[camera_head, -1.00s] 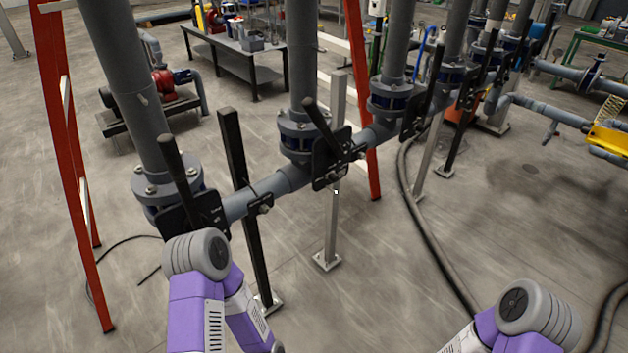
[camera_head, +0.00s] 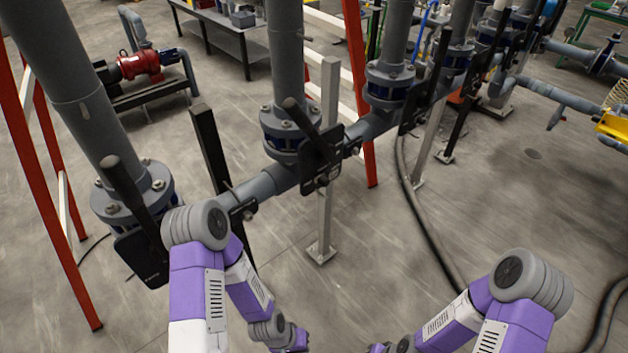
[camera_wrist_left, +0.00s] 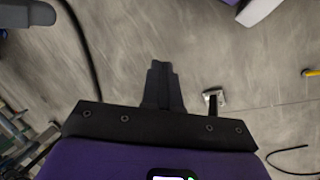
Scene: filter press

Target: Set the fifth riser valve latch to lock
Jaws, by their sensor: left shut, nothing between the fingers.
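A row of grey riser pipes stands on a sloping header pipe (camera_head: 275,182). The nearest riser (camera_head: 75,85) is at the left and the second riser (camera_head: 296,60) is in the middle. A third riser (camera_head: 397,35) and several more recede to the upper right. Black levers and latch plates (camera_head: 318,160) sit along the header. The fifth valve's latch is too small and overlapped to make out, and no numbers are readable. My left gripper (camera_wrist_left: 162,85) is shut and empty over bare floor in the left wrist view. My right gripper is out of frame; only its arm shows.
Red ladder-like frames (camera_head: 356,95) stand behind the pipes. A metal post (camera_head: 326,150) supports the header. A dark hose (camera_head: 425,220) runs along the floor. A workbench (camera_head: 225,35) and a red pump (camera_head: 138,65) are behind. The floor right of the header is mostly clear.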

